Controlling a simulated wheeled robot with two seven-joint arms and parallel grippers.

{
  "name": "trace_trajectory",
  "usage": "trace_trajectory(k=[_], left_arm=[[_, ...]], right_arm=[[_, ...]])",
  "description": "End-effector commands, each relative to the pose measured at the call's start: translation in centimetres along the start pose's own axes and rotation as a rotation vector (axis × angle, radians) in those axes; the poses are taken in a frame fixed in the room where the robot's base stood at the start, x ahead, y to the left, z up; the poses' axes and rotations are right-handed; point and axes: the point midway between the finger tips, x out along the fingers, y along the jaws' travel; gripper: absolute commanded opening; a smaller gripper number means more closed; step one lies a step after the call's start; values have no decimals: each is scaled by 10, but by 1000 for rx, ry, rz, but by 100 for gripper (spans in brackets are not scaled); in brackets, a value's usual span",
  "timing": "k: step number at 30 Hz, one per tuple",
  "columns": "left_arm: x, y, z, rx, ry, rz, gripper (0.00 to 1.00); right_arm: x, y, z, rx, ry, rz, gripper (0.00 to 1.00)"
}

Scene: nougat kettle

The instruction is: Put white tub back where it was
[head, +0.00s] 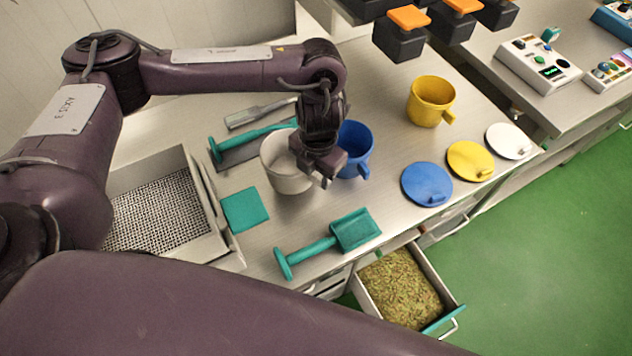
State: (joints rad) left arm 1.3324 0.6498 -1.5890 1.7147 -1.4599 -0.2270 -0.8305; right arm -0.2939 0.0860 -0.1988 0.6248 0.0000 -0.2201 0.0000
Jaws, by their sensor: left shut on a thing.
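The white tub (283,176) stands upright on or just above the steel worktop, left of the blue tub (355,142); I cannot tell whether its base touches. My left gripper (322,179) reaches down over the tub's right side and is shut on it, hiding part of its rim and its handle. The blue tub stands close behind and to the right, partly hidden by my left wrist. A purple link of my own arm fills the bottom of the view. My right gripper is not in view.
A teal scoop (355,230) and teal square (245,209) lie in front. A mesh tray (158,215) is left. Blue (426,184), yellow (470,160) and white lids (508,141) lie right; a yellow tub (431,101) stands behind them. An open drawer (436,325) holds greenish bits.

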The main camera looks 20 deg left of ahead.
Motion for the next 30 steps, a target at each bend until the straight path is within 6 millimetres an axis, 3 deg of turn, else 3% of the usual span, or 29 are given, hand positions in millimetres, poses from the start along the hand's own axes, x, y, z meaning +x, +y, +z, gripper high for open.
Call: trace_trajectory(k=[4, 12, 24, 25, 30], left_arm=[[11, 0, 0, -1, 0, 0, 14], [43, -1, 0, -3, 2, -1, 14], [48, -1, 0, -1, 0, 1, 14], [47, -1, 0, -1, 0, 0, 42], [46, -1, 0, -1, 0, 0, 62]], right_arm=[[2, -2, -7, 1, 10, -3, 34], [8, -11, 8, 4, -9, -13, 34], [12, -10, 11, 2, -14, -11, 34], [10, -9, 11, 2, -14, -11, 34], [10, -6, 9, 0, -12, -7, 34]])
